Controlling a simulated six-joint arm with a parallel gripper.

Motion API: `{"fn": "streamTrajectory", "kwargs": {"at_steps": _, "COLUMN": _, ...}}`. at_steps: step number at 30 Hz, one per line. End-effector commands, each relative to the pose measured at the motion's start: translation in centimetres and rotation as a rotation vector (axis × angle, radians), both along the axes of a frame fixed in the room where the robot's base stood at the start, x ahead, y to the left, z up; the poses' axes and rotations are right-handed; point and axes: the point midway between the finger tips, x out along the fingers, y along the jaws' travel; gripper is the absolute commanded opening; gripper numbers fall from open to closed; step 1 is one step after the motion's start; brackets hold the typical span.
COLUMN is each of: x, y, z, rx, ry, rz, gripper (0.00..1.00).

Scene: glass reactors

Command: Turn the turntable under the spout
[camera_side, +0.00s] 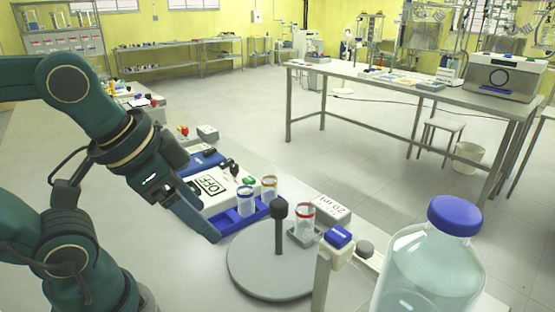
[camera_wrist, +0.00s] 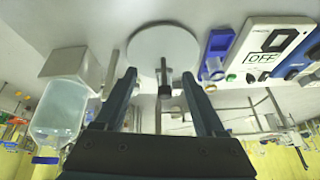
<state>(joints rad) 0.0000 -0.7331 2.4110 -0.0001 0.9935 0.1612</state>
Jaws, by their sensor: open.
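The turntable (camera_side: 255,272) is a round grey disc with a dark upright post and knob (camera_side: 279,212) rising from it. The disc (camera_wrist: 150,45) and post (camera_wrist: 163,78) also show in the wrist view. A clear cup with a red rim (camera_side: 305,220) stands on a small grey pad at the disc's far right edge. My gripper (camera_side: 200,212) is open and empty, left of the post and apart from it in the side view. In the wrist view the post appears between the fingers (camera_wrist: 160,76). I cannot tell for sure which part is the spout.
A blue tray (camera_side: 228,226) holds cups behind the disc, beside a white box reading OFF (camera_side: 212,186). A blue-topped block on a post (camera_side: 339,237) and a large blue-capped bottle (camera_side: 430,270) stand right. A label reads 20 ml (camera_side: 331,206).

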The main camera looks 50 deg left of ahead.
Motion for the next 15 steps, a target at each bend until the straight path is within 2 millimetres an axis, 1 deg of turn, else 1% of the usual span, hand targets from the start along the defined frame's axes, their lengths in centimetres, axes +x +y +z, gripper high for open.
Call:
{"fn": "streamTrajectory", "kwargs": {"at_steps": 1, "x": 0.6, "y": 0.0, "z": 0.9, "rx": 0.022, "ry": 0.01, "rz": -0.045, "gripper": 0.72}}
{"fn": "streamTrajectory", "kwargs": {"at_steps": 3, "x": 1.4, "y": 0.0, "z": 2.2, "rx": 0.057, "ry": 0.037, "rz": -0.116, "gripper": 0.72}}
{"fn": "streamTrajectory", "kwargs": {"at_steps": 5, "x": 2.3, "y": 0.0, "z": 3.1, "rx": 0.084, "ry": 0.065, "rz": -0.178, "gripper": 0.72}}
{"fn": "streamTrajectory", "kwargs": {"at_steps": 9, "x": 4.9, "y": 0.1, "z": 4.8, "rx": 0.137, "ry": 0.144, "rz": -0.322, "gripper": 0.72}}
{"fn": "streamTrajectory", "kwargs": {"at_steps": 12, "x": 7.0, "y": 0.2, "z": 5.4, "rx": 0.162, "ry": 0.204, "rz": -0.416, "gripper": 0.72}}
{"fn": "streamTrajectory", "kwargs": {"at_steps": 15, "x": 9.1, "y": 0.2, "z": 5.3, "rx": 0.177, "ry": 0.261, "rz": -0.498, "gripper": 0.72}}
